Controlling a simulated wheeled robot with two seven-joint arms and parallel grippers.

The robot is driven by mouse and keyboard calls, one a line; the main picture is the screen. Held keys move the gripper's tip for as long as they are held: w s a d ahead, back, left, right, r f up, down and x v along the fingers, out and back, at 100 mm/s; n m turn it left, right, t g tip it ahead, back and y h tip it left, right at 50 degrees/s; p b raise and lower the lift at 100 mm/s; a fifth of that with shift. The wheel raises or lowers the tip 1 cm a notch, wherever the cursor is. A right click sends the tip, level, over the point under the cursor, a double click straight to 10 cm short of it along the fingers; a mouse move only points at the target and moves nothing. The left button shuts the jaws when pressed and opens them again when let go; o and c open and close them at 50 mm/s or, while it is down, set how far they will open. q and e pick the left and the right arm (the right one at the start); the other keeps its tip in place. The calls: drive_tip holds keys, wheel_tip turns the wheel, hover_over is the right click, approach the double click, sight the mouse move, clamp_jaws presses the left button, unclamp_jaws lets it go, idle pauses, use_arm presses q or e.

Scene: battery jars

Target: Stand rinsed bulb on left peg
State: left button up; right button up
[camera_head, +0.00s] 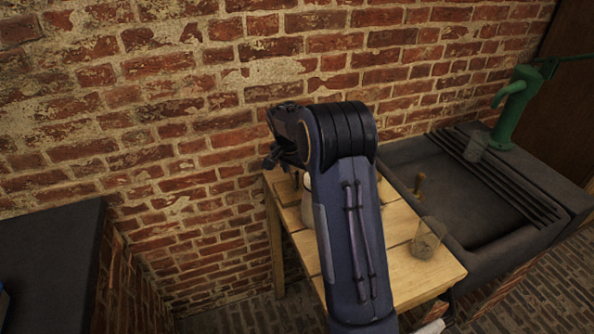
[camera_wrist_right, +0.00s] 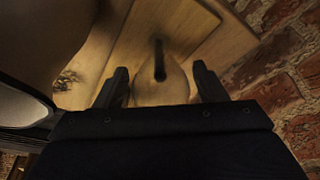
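My right gripper (camera_wrist_right: 163,85) is over the far left part of the wooden table. Its fingers are apart in the right wrist view, with a pale rounded shape (camera_wrist_right: 160,92) between them. I cannot tell whether that shape is a clear glass bulb in the grip or wood behind. A dark upright peg (camera_wrist_right: 158,60) shows just beyond it; which peg it is I cannot tell. In the head view my right arm hides the area around the gripper, and no bulb or peg shows clearly there. My left gripper is out of view.
A clear glass jar (camera_head: 427,241) stands on the wooden table (camera_head: 405,275). A pale vessel (camera_head: 308,207) is partly behind my arm. A brick wall (camera_head: 190,110) runs close behind.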

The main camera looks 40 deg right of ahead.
drive_tip(key=shift+o, duration=0.6)
drive_tip(key=v, duration=0.7)
drive_tip(key=shift+a+r, duration=0.15)
drive_tip(key=shift+r, duration=0.25)
